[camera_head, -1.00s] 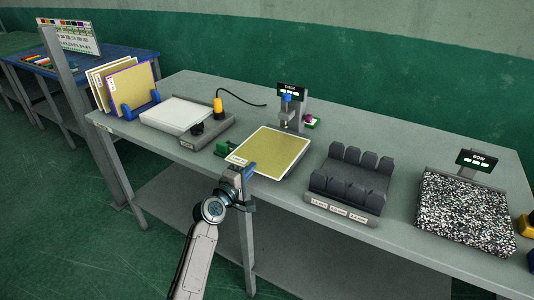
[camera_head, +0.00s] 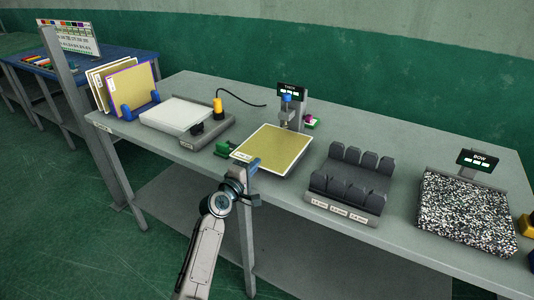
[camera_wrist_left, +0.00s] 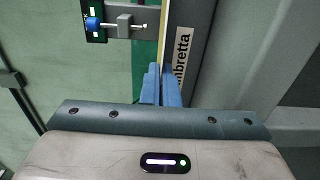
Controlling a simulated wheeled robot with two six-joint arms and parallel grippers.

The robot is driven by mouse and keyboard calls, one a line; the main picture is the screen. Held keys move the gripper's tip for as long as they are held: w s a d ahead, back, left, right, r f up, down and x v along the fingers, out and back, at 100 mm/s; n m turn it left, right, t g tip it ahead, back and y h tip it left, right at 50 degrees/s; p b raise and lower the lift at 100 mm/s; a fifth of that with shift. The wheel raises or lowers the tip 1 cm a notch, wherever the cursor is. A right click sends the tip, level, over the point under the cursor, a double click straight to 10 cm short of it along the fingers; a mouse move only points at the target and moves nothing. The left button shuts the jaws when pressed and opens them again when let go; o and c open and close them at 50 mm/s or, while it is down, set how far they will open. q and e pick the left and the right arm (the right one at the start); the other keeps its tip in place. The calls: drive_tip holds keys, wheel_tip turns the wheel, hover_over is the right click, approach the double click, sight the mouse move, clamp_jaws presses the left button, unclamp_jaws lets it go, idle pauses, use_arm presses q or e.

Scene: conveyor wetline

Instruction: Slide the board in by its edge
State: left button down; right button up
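The board (camera_head: 275,146) is a tan sheet with a pale border. It lies flat at the thickness gauge (camera_head: 287,112), its far edge near the gauge's blue knob and stem. My left gripper (camera_head: 252,168) is at the board's near edge, with its fingers close together on that edge. In the left wrist view, the blue fingertips (camera_wrist_left: 161,84) are nearly closed around the thin, edge-on board (camera_wrist_left: 164,32). The gauge (camera_wrist_left: 118,24) shows at upper left there. My right gripper is not in view.
A green block (camera_head: 226,149) sits left of the board. A white plate unit (camera_head: 178,114) and a blue rack (camera_head: 133,108) of boards stand further left. A dark slotted holder (camera_head: 350,180) is close on the right, with a speckled plate (camera_head: 466,212) beyond it.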

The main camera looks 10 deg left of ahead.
use_arm(q)
drive_tip(key=c, duration=1.7)
unclamp_jaws()
drive_tip(key=shift+c, duration=0.2)
drive_tip(key=shift+s, duration=0.1)
drive_tip(key=shift+p+v, duration=0.4)
drive_tip(key=shift+v, duration=0.6)
drive_tip(key=shift+p+v, duration=0.45)
drive_tip(key=shift+v, duration=1.2)
drive_tip(key=o, duration=0.5)
drive_tip(key=shift+o, duration=0.4)
